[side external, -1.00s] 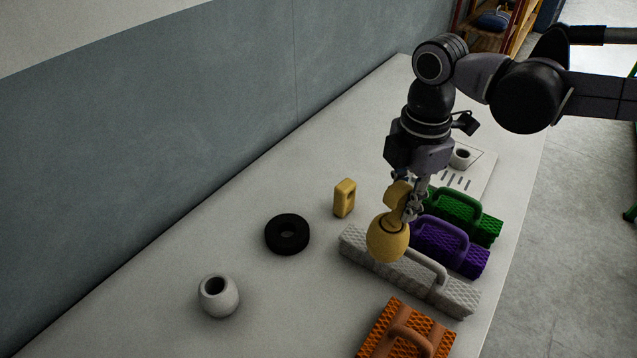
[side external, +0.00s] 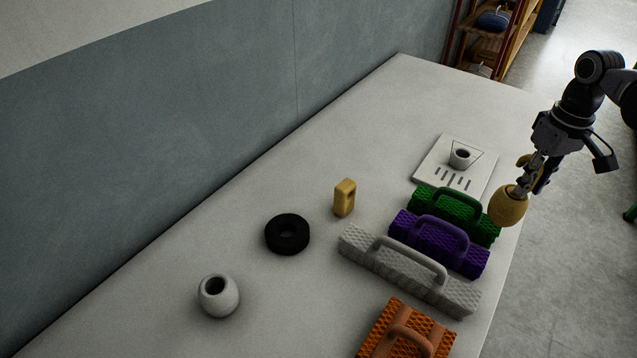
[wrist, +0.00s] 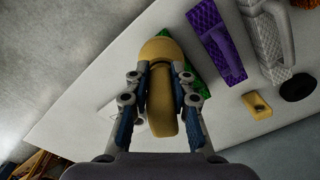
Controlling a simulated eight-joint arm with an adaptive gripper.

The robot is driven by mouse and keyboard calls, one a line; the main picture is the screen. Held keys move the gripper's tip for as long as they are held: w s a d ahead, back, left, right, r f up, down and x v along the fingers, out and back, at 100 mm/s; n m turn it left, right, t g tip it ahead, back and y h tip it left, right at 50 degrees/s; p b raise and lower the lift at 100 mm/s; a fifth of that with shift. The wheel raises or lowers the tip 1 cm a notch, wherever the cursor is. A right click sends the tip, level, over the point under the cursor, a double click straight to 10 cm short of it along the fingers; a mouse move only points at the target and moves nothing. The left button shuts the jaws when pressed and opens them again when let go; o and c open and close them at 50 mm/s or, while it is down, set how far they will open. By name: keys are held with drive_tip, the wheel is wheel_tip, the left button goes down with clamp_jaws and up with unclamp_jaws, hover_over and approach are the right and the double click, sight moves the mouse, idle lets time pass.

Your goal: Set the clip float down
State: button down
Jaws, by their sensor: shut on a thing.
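The clip float (side external: 508,206) is a yellow, egg-shaped body with a clip part at its top. My gripper (side external: 533,176) is shut on it and holds it in the air near the right edge of the table, beside the green net bundle. In the wrist view the float (wrist: 161,50) sits between the two fingers of my gripper (wrist: 160,88), its rounded end pointing away from me. It covers part of the green bundle there. I cannot tell its exact height above the table.
Green (side external: 455,205), purple (side external: 440,243), grey (side external: 405,268) and orange (side external: 407,333) handled net bundles line the table's right side. A white slotted plate (side external: 435,166) carries a small cup. A yellow block (side external: 344,198), black ring (side external: 287,234) and white pot (side external: 219,296) stand left. The far table is clear.

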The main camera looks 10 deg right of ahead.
drive_tip(key=shift+s+d+f+m, duration=0.2)
drive_tip(key=shift+d+f+m, duration=0.3)
drive_tip(key=shift+f, duration=0.1)
drive_tip(key=shift+r, duration=0.1)
drive_tip(key=r, duration=0.9)
drive_tip(key=shift+w+a+r, duration=0.15)
drive_tip(key=shift+w+a, duration=0.2)
drive_tip(key=shift+a, duration=0.05)
drive_tip(key=w+a+n, duration=0.6)
drive_tip(key=w+a, duration=0.3)
drive_tip(key=a, duration=0.4)
drive_tip(key=a+f, duration=1.2)
drive_tip(key=f, duration=0.4)
drive_tip(key=shift+w+a+f+n, duration=0.15)
drive_tip(key=shift+w+n, duration=0.25)
drive_tip(key=shift+f, duration=0.1)
